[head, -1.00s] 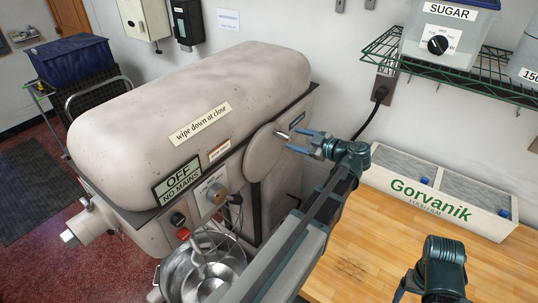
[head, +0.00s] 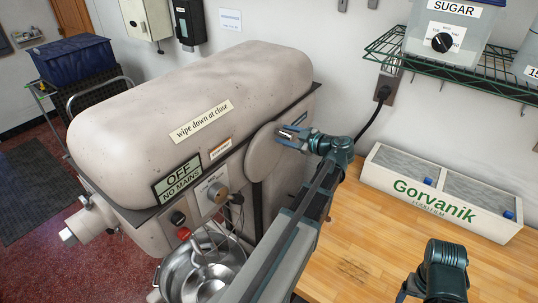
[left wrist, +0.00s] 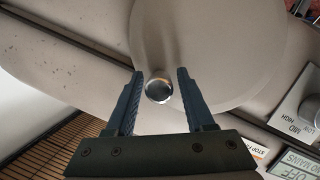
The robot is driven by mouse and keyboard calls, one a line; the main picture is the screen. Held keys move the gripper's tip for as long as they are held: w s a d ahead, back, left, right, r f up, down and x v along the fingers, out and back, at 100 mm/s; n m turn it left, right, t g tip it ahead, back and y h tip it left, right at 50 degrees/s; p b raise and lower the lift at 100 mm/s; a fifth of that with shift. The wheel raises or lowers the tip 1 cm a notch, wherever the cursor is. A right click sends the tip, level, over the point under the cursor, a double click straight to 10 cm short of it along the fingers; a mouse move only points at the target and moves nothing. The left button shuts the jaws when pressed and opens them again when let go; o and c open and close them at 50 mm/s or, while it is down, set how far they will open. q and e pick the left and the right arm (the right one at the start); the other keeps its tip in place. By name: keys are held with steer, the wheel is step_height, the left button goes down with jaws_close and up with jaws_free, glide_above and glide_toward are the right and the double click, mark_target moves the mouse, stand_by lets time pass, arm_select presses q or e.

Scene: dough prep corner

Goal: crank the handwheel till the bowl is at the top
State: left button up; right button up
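The handwheel (head: 262,158) is a plain beige disc on the right side of the big beige mixer (head: 190,95). Its short shiny metal handle sits near the rim, end-on in the left wrist view (left wrist: 158,90). My left gripper (head: 288,136) is open at the handle. In the left wrist view, the handle lies between the two spread fingers (left wrist: 160,92), with a gap on each side. The steel bowl (head: 171,272) is low under the mixer head, partly hidden by my left arm. My right gripper (head: 410,288) is at the bottom right, its fingers mostly out of sight.
A wooden counter (head: 375,255) lies right of the mixer, largely bare. A white divided Gorvanik box (head: 390,182) stands at its back. A green wire shelf (head: 480,75) with a sugar bin (head: 440,30) hangs above. A black cord (head: 373,125) runs down the wall.

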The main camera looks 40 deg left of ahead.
arm_select(q)
jaws_close()
steer(key=shift+w+f+b, duration=0.35)
steer(key=shift+w+b, duration=0.05)
steer(key=shift+w, duration=0.05)
steer(key=shift+w+f, duration=0.25)
steer(key=shift+w, duration=0.15)
